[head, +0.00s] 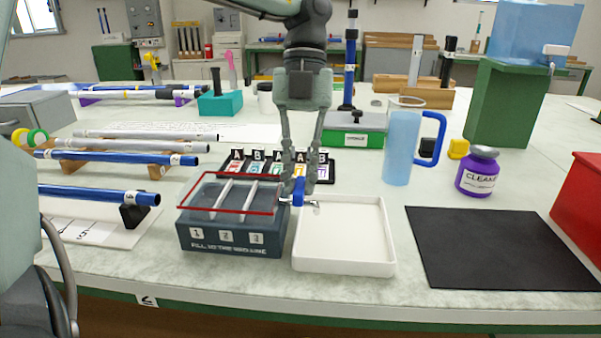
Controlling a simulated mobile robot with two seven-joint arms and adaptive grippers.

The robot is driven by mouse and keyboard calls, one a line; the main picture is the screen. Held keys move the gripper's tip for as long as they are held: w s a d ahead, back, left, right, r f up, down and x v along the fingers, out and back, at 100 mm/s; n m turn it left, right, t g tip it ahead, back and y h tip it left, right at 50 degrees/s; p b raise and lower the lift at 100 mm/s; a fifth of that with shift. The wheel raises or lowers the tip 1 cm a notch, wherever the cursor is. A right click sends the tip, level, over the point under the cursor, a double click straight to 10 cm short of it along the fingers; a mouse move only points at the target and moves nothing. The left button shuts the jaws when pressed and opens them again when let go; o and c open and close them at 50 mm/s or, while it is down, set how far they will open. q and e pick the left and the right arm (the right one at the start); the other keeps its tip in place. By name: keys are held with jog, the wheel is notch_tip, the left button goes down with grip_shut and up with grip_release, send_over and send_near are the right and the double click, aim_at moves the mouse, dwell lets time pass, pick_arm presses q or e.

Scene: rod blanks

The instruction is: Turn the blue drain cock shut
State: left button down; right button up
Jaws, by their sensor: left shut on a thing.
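The blue drain cock (299,193) sits at the right side of a dark box (232,241) marked 1, 2, 3 and "fill to the red line". Whether liquid runs from the spout is too small to tell. My right gripper is not in view.
Behind the gripper stands a row of lettered cards (262,163). A blue jug (398,152), a purple bottle (479,172) and a black mat (497,247) lie to the right. Blue and grey rods on racks (104,168) fill the left. The white tray looks empty.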

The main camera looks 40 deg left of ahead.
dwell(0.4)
pick_arm(q)
jog(key=c, duration=1.5)
grip_release()
jog(key=shift+c, duration=0.2)
